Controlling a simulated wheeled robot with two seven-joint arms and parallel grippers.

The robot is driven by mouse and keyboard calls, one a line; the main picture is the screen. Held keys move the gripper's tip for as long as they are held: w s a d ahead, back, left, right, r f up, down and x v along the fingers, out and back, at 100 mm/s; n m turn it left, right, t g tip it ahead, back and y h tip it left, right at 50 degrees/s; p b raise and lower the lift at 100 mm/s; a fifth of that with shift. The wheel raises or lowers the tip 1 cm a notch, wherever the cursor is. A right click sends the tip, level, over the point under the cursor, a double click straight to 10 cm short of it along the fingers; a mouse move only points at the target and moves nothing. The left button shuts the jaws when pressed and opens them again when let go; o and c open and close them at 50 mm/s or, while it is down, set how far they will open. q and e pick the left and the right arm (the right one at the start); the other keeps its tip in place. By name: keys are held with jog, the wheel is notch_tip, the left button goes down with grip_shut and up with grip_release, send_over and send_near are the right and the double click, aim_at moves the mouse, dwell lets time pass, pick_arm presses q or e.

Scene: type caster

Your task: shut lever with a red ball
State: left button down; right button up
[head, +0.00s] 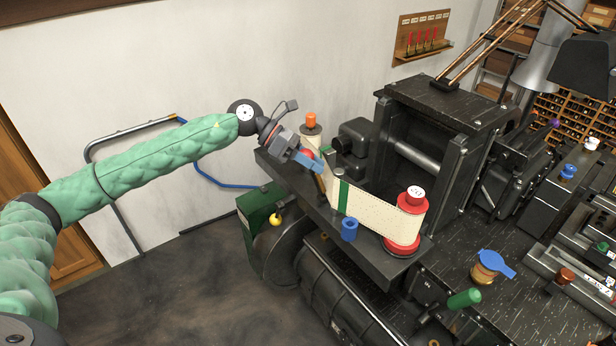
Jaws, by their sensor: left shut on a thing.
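The red ball (306,154) is the top of a short lever at the left end of the black machine. It is partly hidden by my left gripper (308,160), whose blue-grey fingers are closed around it. A short brownish rod (320,183) shows just below the fingers and seems to be the lever's shaft; its lower end is hard to make out. My left arm reaches in from the left in its green sleeve. My right gripper is out of view.
Close by stand an orange-topped spool (311,121), a paper band (375,208) running to a red spool (411,199), and a blue knob (349,229). A green box (259,212) with a yellow knob sits below. A blue-and-grey rail (215,182) stands by the wall.

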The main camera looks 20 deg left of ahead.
pick_arm(q)
jog(key=w+d, duration=0.1)
jog(key=w+d+n+g+y, duration=0.1)
jog(key=w, duration=0.1)
jog(key=w+d+g+y+b, duration=0.1)
jog(key=shift+w+d+r+n, duration=0.15)
jog(key=shift+w+r+n, duration=0.15)
jog(key=shift+r+n, duration=0.1)
jog(key=c, duration=1.1)
grip_release()
jog(key=shift+o, duration=1)
jog(key=shift+w, duration=0.1)
jog(key=shift+f, duration=0.1)
jog(key=b+v, duration=0.3)
jog(key=v, duration=0.5)
jog(key=shift+b, duration=0.4)
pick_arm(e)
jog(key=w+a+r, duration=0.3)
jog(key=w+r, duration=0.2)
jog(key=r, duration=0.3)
